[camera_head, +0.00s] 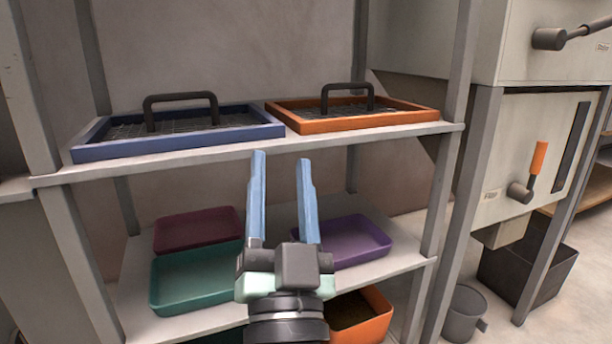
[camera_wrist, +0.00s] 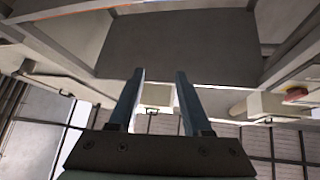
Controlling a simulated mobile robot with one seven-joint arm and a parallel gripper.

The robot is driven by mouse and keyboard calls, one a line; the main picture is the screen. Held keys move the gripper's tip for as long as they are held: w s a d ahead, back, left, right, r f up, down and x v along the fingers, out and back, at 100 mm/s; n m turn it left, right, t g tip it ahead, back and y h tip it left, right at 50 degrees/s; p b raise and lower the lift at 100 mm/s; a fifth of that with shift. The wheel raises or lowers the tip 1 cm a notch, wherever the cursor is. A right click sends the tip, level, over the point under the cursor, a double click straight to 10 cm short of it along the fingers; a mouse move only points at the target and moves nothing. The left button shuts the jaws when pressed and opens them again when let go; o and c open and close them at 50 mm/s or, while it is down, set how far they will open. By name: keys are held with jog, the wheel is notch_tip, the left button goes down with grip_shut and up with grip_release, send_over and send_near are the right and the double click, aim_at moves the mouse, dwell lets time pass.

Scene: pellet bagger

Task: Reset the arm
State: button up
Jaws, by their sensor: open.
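My gripper (camera_head: 282,165) is open and empty, with two blue fingers apart and pointing up in the head view. It is in front of the shelf rack, its fingertips a little below the upper shelf's front edge in the picture. In the wrist view, my gripper (camera_wrist: 158,75) also shows open, with nothing between the fingers. Beyond it there are a grey panel and pale beams. My arm below the wrist is mostly out of the frame.
The upper shelf (camera_head: 330,140) bears a blue-framed screen (camera_head: 180,146) and an orange-framed screen (camera_head: 370,127), both with dark handles. Lower down are a maroon bin (camera_head: 198,228), a teal bin (camera_head: 195,280), a purple bin (camera_head: 350,240) and an orange bin (camera_head: 378,318). A machine with an orange-handled lever (camera_head: 538,158) stands right.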

jog(key=s+d+r+n+t+h+p, duration=0.1)
jog(key=s+r+n+p, duration=0.1)
jog(key=s+r, duration=0.65)
jog(key=s+d+r+n+t+h+p, duration=0.1)
jog(key=s+d+r+p, duration=0.15)
jog(key=r, duration=1.15)
notch_tip(320, 180, up, 37)
jog(key=a+p, duration=0.1)
jog(key=p, duration=3.6)
jog(key=shift+p, duration=0.3)
jog(key=shift+a, duration=0.1)
